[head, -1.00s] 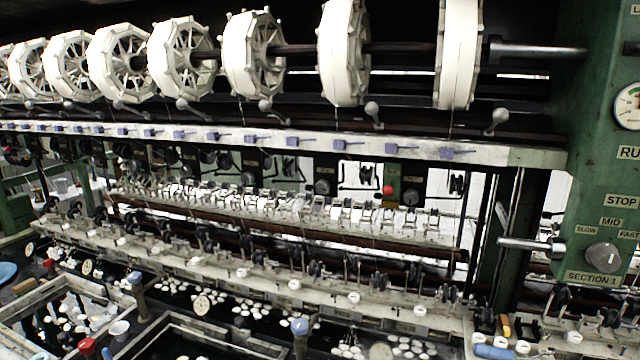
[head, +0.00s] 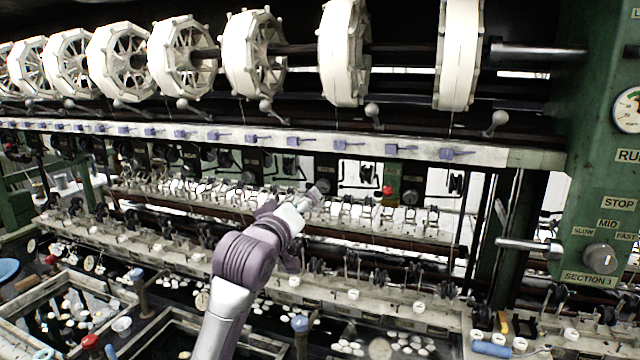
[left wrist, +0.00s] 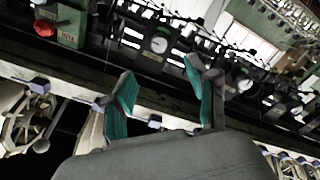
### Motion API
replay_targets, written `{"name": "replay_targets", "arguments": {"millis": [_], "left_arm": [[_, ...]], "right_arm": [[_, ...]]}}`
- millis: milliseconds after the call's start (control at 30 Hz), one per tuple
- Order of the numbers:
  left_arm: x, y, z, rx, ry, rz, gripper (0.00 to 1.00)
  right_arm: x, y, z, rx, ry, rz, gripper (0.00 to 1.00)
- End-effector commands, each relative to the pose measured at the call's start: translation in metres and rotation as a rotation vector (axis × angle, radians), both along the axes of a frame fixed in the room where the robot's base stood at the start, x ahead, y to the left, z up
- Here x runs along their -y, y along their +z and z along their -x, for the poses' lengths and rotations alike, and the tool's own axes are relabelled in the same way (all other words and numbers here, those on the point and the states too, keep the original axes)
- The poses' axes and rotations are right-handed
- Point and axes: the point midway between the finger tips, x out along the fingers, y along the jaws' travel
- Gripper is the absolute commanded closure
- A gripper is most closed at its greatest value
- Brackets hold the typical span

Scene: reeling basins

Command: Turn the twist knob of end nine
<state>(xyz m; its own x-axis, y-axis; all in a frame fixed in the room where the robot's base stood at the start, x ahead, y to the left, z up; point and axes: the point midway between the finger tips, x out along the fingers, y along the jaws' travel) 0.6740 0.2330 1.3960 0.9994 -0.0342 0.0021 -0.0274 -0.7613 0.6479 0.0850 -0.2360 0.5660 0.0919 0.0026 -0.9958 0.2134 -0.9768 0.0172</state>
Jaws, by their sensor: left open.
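Small round twist knobs sit on dark panels along the back of the machine. One knob (head: 322,186) is just beyond my left gripper (head: 311,198) in the head view. In the left wrist view a pale round knob (left wrist: 159,45) shows just past the fingertips, apart from them. My left gripper (left wrist: 160,72) has its two teal-padded fingers spread, with nothing between them. Other knobs (left wrist: 245,85) show farther right in that view. The labels are too small to read, so I cannot tell which knob is end nine. My right gripper is not in view.
A red button (head: 387,190) on a green panel is right of my gripper. White reels (head: 343,55) hang above a pale rail (head: 300,138) with purple guides. Rows of small fittings (head: 350,215) and thin threads lie around the arm. Basins (head: 60,300) are in front.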

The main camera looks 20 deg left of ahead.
Motion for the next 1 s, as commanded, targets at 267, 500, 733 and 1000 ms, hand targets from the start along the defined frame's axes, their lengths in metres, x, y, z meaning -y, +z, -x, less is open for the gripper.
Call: {"name": "replay_targets", "arguments": {"millis": [267,500,733,1000], "left_arm": [[0.002,0.004,-0.057,-0.004,0.0,-0.002,0.42],[0.004,0.003,-0.095,-0.004,0.0,-0.002,0.42],[0.004,0.001,-0.112,-0.003,0.0,-0.001,0.42],[0.004,0.0,-0.114,-0.001,-0.001,-0.002,0.42]], "right_arm": [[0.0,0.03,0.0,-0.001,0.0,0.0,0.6],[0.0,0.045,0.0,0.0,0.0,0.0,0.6],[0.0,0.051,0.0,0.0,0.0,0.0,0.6],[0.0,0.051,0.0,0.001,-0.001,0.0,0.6]]}}
